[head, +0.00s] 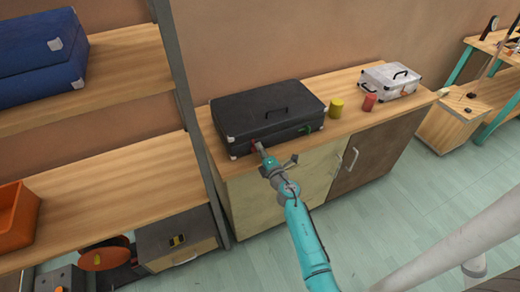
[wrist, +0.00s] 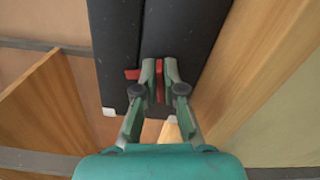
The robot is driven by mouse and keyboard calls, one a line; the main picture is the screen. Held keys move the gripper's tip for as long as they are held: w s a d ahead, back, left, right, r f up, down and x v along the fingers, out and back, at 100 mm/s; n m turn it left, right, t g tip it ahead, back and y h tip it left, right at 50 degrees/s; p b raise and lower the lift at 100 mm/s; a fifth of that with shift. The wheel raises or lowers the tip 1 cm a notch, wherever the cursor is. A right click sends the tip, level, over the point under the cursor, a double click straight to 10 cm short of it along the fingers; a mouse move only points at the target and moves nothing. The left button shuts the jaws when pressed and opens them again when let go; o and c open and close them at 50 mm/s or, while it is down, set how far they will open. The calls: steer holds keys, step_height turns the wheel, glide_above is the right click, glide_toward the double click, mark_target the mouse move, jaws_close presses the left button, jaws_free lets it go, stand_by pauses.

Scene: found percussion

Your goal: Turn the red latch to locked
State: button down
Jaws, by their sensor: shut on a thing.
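The black case (head: 262,112) lies closed on the wooden counter, with pale corner pieces and a handle on its lid. The red latch (head: 255,147) is on its front side near the left corner. In the wrist view the red latch (wrist: 160,82) shows between the fingertips, with another red piece (wrist: 131,74) just left of them. My gripper (head: 260,150) is at the front of the case; in the wrist view its fingers (wrist: 160,72) are closed on the red latch. A green latch (head: 306,129) is on the same side, farther right. The fingers partly hide the red latch.
A yellow can (head: 336,108), a red can (head: 369,102) and a silver case (head: 391,80) stand right on the counter (head: 330,128). A shelf post (head: 188,110) rises close to the left. Shelves at left hold a blue case (head: 42,58) and an orange bin (head: 15,218).

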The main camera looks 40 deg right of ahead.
steer(key=shift+f+m, duration=0.15)
steer(key=shift+m, duration=0.95)
steer(key=c, duration=1.3)
jaws_free()
steer(key=v, duration=1.2)
